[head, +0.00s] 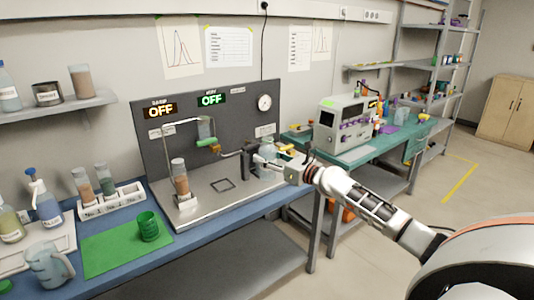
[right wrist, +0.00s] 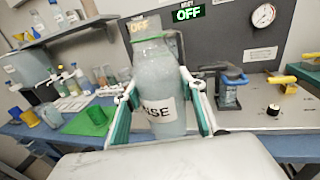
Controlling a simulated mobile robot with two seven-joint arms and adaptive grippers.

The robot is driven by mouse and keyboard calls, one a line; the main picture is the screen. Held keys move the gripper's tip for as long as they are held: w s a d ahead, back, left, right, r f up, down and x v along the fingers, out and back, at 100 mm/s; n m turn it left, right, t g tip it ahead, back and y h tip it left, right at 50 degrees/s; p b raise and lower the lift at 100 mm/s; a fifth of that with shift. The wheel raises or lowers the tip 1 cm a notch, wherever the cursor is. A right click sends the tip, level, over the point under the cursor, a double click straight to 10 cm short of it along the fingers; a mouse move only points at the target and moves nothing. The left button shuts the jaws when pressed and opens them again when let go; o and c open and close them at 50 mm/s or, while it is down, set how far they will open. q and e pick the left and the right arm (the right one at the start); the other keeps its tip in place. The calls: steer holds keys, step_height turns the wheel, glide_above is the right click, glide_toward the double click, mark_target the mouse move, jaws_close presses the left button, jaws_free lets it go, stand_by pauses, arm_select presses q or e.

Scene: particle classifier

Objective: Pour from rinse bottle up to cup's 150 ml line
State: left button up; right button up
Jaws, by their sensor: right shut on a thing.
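My right gripper (head: 258,161) is shut on the rinse bottle (head: 267,146), a pale translucent bottle with a greenish neck. In the right wrist view the bottle (right wrist: 158,85) stands roughly upright between the two fingers, its label partly hidden, reading "NSE". It is at the right end of the steel rig tray; I cannot tell whether its base touches anything. A green cup (head: 148,226) stands on a green mat (head: 112,251) on the blue bench, far left of the bottle. No fill line is readable on it. My left gripper is not in view.
A translucent jug (head: 49,265) stands left of the mat. A tube rack (head: 112,204) stands behind the mat. The steel rig tray (head: 205,205), with a filled tube (head: 181,180) and pipework, lies between bottle and cup. An instrument (head: 345,125) stands on the green bench.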

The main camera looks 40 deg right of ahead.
steer(key=s+a+f+m+h, duration=0.1)
steer(key=s+a+f+h, duration=0.1)
steer(key=s+a, duration=1.1)
steer(key=s+a+f+m+h, duration=0.1)
steer(key=s+a+f, duration=0.4)
steer(key=s+a, duration=0.8)
steer(key=shift+s+a+m+h, duration=0.3)
steer(key=shift+s+h, duration=0.2)
steer(key=shift+w+a, duration=0.1)
steer(key=shift+w, duration=0.05)
